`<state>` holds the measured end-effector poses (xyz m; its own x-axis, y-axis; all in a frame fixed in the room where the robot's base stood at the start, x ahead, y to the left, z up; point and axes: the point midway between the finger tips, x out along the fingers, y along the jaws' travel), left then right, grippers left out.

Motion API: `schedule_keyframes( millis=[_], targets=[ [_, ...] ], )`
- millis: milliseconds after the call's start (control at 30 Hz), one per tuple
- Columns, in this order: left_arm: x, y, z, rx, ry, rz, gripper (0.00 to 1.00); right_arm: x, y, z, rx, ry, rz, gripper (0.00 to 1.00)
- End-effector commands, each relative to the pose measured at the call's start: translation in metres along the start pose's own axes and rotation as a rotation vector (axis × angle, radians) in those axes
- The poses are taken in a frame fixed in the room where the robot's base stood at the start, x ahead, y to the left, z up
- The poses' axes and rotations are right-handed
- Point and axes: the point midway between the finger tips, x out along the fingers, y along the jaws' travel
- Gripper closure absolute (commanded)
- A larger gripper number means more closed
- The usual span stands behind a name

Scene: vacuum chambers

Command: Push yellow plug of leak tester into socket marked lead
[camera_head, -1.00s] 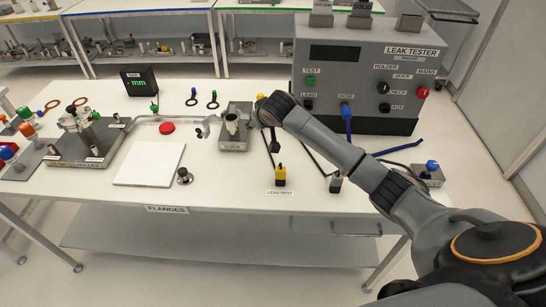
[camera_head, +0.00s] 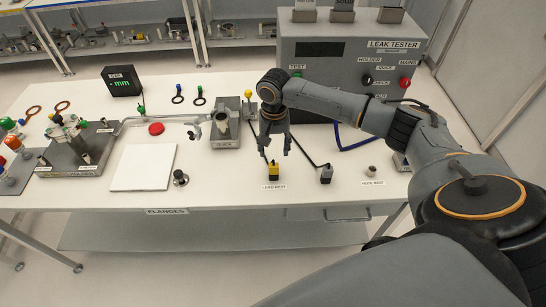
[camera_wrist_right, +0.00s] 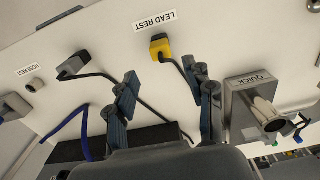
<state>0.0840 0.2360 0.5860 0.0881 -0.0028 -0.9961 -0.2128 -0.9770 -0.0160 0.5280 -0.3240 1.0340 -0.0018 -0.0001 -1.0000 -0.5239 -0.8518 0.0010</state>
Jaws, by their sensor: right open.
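The yellow plug (camera_head: 273,173) sits by the LEAD REST label on the white bench, with a black cable running back from it. The wrist view also shows it (camera_wrist_right: 160,47), with the cable passing between the fingers. My right gripper (camera_head: 275,150) is open and empty, pointing down above and behind the plug, apart from it. Its fingertips also show in the wrist view (camera_wrist_right: 165,76). The grey leak tester (camera_head: 335,70) stands at the back right. My right arm hides its socket marked lead. My left gripper is not in view.
A grey-tipped plug (camera_head: 326,174) with a black cable lies right of the yellow one. A QUICK fixture (camera_head: 226,141) stands close left of my gripper. A small hose rest (camera_head: 371,172) is farther right. A white plate (camera_head: 143,168) lies left. The bench front is mostly clear.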

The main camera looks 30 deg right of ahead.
Motion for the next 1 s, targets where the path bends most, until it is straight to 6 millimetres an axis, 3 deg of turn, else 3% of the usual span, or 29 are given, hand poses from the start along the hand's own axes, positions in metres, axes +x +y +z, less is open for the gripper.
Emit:
schedule_keyframes(
  millis=[267,600,1000],
  targets=[
    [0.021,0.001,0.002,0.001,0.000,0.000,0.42,0.017,0.000,0.000,-0.002,0.002,0.000,0.47],
    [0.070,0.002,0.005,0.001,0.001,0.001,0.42,0.058,0.000,-0.001,-0.001,0.003,-0.001,0.47],
    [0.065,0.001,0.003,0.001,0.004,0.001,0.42,0.089,-0.001,0.000,-0.002,0.002,-0.001,0.47]
  ],
)
